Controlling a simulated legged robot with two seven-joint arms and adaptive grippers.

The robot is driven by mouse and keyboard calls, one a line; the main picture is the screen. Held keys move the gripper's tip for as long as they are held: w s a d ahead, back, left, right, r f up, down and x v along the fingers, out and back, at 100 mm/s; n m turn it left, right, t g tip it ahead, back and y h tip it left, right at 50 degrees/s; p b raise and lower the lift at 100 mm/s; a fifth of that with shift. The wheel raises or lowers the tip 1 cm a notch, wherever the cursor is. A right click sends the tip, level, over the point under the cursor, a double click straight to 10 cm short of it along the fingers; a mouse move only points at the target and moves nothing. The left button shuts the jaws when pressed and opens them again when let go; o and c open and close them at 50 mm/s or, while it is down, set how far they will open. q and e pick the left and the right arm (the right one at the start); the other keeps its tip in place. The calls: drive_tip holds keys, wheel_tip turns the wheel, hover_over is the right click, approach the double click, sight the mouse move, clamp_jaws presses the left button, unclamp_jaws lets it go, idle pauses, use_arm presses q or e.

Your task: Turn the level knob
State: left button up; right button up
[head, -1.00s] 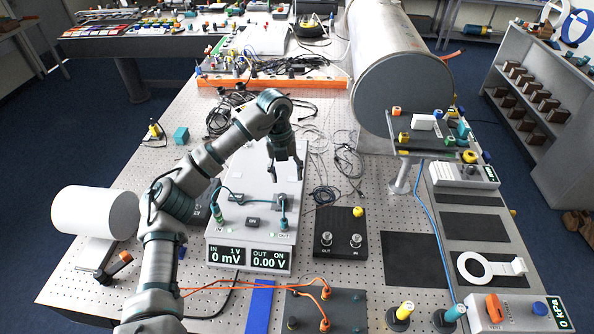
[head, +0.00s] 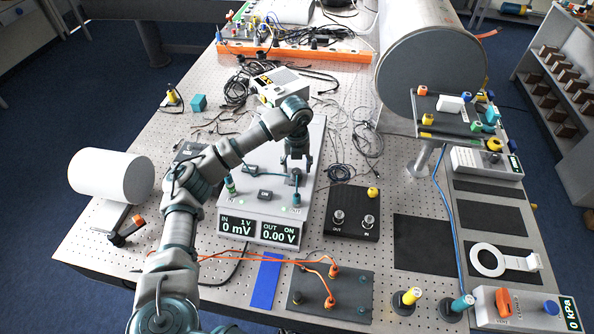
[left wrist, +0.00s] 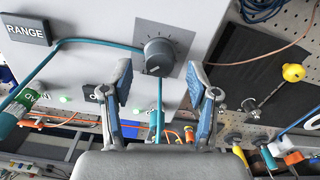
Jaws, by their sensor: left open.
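The level knob (left wrist: 159,56) is a dark round knob with a pale pointer line and tick marks around it, on the light grey panel of the instrument box (left wrist: 110,15). In the head view the instrument box (head: 229,212) stands mid-table with displays reading 0 mV and 0.00 V. My left gripper (head: 298,164) is over the box and hides most of the knob there. In the left wrist view my left gripper (left wrist: 158,75) is open, its two blue-padded fingers on either side below the knob, with nothing between them but a teal cable. No contact with the knob shows. My right gripper is not in view.
Teal cables cross the panel by the knob, and a RANGE button (left wrist: 26,29) is at the left. A black box (head: 345,222) with two connectors and a yellow knob stands to the right. Orange leads run to a dark plate (head: 310,290) in front.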

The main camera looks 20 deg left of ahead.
sight(296, 171)
use_arm(q)
drive_tip(key=shift+a+f, duration=0.1)
drive_tip(key=shift+f, duration=1.4)
clamp_jaws()
drive_tip(key=shift+m, duration=0.3)
